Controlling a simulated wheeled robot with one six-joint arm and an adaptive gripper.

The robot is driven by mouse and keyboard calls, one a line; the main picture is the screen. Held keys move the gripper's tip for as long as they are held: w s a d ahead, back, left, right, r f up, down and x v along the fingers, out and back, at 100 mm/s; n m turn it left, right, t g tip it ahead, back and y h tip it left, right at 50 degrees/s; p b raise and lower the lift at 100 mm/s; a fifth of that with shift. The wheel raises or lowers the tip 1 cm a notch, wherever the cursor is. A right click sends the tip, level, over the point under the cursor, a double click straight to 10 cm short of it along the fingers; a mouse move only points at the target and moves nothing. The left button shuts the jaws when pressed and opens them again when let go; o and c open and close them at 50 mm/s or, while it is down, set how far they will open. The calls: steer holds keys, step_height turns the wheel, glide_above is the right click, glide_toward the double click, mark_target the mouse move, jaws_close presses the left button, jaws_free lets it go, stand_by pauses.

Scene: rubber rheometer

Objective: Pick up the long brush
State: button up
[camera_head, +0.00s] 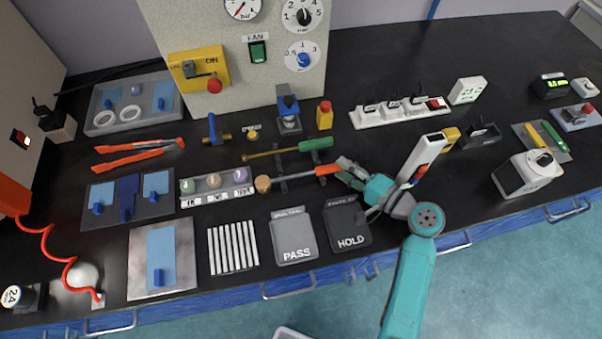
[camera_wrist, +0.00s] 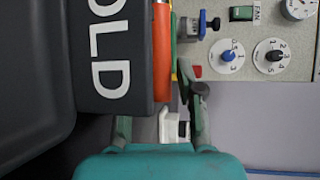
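Two long tools lie side by side on small dark rests in the middle of the bench. One has an orange handle (camera_head: 328,170) and a round tan head (camera_head: 263,184) at its left end. The other has a green handle (camera_head: 316,144) and a thin brass-coloured shaft. Either could be the long brush; bristles are too small to make out. My gripper (camera_head: 346,173) is open at the right end of the orange handle. In the wrist view, the orange handle (camera_wrist: 162,50) reaches toward the gap between my fingers (camera_wrist: 160,115). I see no contact.
The black HOLD plate (camera_head: 347,226) and grey PASS plate (camera_head: 293,240) lie in front of the tools. A labelled rack (camera_head: 217,197) stands left of the tan head. A white upright device (camera_head: 420,160) and power strip (camera_head: 400,114) are to the right.

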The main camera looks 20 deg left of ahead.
jaws_close()
